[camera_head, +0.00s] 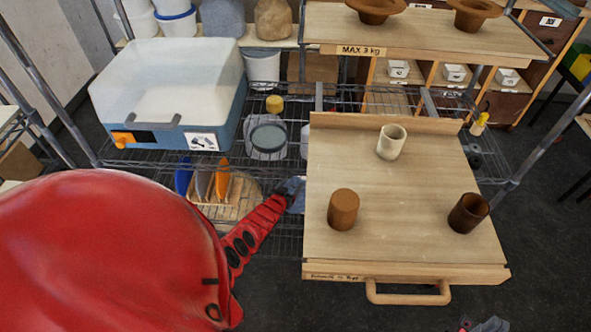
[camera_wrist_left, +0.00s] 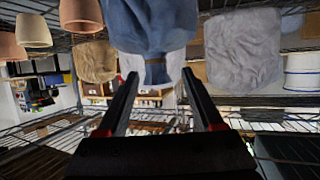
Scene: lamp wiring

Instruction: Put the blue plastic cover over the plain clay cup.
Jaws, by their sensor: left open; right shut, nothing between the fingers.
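An orange-brown clay cup (camera_head: 343,209) stands at the left of the wooden board (camera_head: 420,245). A cream cup (camera_head: 391,142) stands at the back and a dark brown cup (camera_head: 468,213) at the right; none has a cover on it. My left gripper (camera_head: 293,188) is at the board's left edge. In the left wrist view its open fingers (camera_wrist_left: 158,78) point at a blue draped cover (camera_wrist_left: 150,28), whose narrow banded end shows between the tips; contact cannot be told. My right gripper (camera_head: 484,325) is cut off at the bottom edge.
A brown bag (camera_head: 273,18) and a grey-blue bag (camera_head: 222,16) stand on the shelf behind. The board's middle is clear.

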